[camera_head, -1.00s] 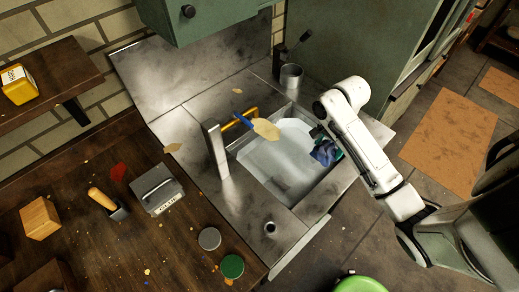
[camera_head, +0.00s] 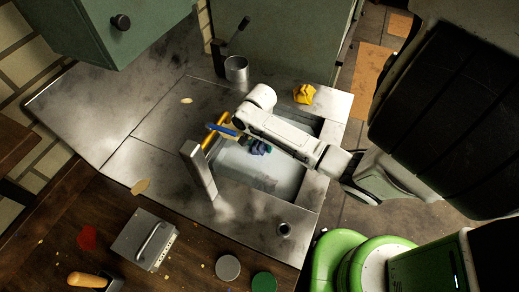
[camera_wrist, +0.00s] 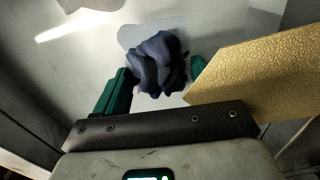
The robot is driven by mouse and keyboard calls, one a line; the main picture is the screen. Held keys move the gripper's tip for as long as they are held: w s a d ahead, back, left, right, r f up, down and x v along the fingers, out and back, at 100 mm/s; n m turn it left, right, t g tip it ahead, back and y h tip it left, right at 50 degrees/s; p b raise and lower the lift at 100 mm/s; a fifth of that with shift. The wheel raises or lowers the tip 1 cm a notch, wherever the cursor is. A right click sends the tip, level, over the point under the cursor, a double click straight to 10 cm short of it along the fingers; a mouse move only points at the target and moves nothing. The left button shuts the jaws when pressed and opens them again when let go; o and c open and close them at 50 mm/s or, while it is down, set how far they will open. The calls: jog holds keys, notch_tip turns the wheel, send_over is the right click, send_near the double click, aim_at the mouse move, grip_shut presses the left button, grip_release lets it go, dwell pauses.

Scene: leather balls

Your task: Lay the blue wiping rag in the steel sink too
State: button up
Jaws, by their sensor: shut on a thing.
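The blue rag (camera_head: 261,147) is a crumpled dark blue cloth over the steel sink (camera_head: 300,185), inside the outline of its basin. In the wrist view the rag (camera_wrist: 157,62) is bunched between the green fingers of my gripper (camera_wrist: 158,78), which is shut on it. The pale basin floor shows beyond it, with a shadow near the rag; whether the rag touches the floor I cannot tell. In the head view my arm hides part of the basin and most of the gripper.
A blue-handled tool with a tan head (camera_wrist: 265,75) lies close to the right finger. The faucet (camera_head: 198,168) stands at the basin's left. A yellow rag (camera_head: 304,93) lies on the far counter, near a metal cup (camera_head: 236,68). A grey box (camera_head: 145,240) sits on the wooden counter.

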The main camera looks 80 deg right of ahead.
aim_at(260, 149)
jog(key=shift+s+f, duration=0.1)
jog(key=shift+f, duration=1.8)
jog(key=shift+f, duration=0.15)
jog(key=o, duration=1.1)
jog(key=shift+c, duration=0.2)
notch_tip(260, 149, up, 12)
jog(key=shift+r, duration=0.15)
